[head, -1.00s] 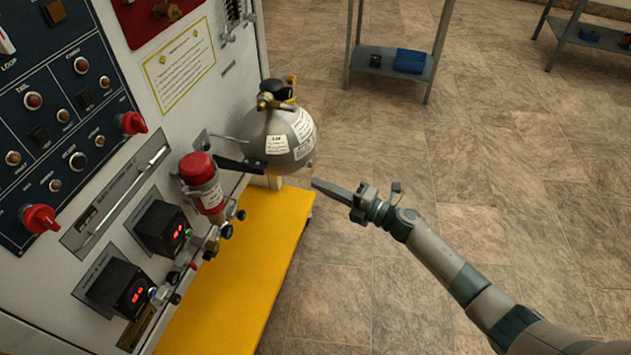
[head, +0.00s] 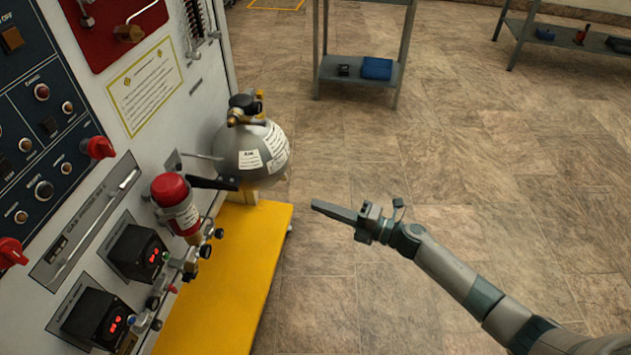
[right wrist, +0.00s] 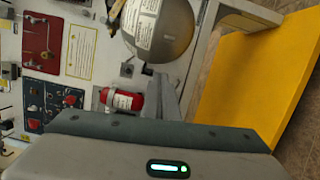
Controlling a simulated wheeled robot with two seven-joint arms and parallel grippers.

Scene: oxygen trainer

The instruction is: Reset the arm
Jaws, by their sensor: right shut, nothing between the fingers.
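My right arm comes in from the lower right in the head view. Its gripper (head: 330,209) is shut and empty, held over the open floor to the right of the yellow platform. It points left toward the panel and touches nothing. In the right wrist view the gripper's fingers (right wrist: 168,98) show end-on in front of the panel. My left arm and gripper are not in view.
The trainer panel (head: 150,90) stands at left with a grey round tank (head: 250,150), a red-capped cylinder (head: 176,204) and two black display boxes (head: 137,252) jutting out. The yellow platform (head: 235,270) sits below. A metal shelf (head: 345,75) stands behind.

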